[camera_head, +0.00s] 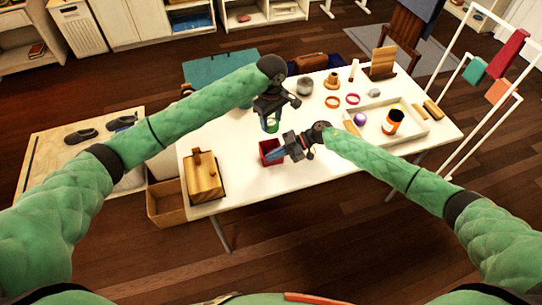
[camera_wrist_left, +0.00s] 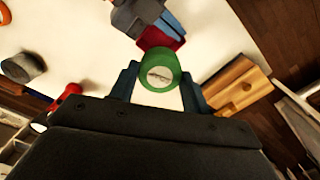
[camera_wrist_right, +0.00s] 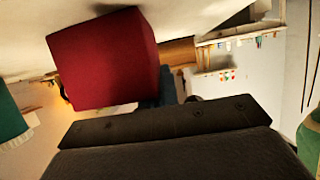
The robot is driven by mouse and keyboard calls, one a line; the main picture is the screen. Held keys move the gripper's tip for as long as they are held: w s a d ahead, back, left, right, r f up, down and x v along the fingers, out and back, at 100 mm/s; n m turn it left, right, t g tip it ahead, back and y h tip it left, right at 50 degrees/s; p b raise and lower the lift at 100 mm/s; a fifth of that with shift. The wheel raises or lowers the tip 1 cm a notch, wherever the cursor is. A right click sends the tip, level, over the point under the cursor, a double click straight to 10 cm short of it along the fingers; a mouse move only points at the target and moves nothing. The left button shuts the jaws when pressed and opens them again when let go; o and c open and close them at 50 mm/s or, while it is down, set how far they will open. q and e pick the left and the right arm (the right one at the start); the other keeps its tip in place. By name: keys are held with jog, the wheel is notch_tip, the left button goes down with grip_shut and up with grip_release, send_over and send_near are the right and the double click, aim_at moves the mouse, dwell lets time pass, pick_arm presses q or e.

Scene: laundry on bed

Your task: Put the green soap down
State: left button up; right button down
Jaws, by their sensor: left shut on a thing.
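The green soap (camera_wrist_left: 160,72) is a short green cylinder with a pale round label on its end. My left gripper (camera_head: 275,116) is shut on it and holds it over the middle of the white table. The soap also shows below that gripper in the head view (camera_head: 271,126). A red open box (camera_head: 268,147) is close beside the soap, toward the table's front. My right gripper (camera_head: 276,153) is at this box, with a finger overlapping it. In the right wrist view the box (camera_wrist_right: 103,58) hides part of the fingers, so its grip is unclear.
A wooden box (camera_head: 203,180) stands at the table's front left corner. A white tray (camera_head: 425,128) at the right holds an orange jar (camera_head: 393,122) and a purple ball (camera_head: 360,118). The table's front middle is clear.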

pick_arm(q)
jog(key=shift+n, duration=0.6)
jog(key=shift+f, duration=0.3)
send_near(271, 140)
jog(key=s, duration=0.1)
jog(key=s+f, duration=0.1)
jog(key=s, duration=0.1)
jog(key=shift+s+f, duration=0.4)
jog(key=shift+f, duration=1.5)
jog(key=shift+c, duration=0.8)
jog(key=o, duration=0.9)
jog(key=shift+s, duration=0.1)
pick_arm(e)
jog(key=shift+w, duration=0.1)
pick_arm(q)
notch_tip(271, 140, up, 12)
jog(key=shift+r, duration=0.1)
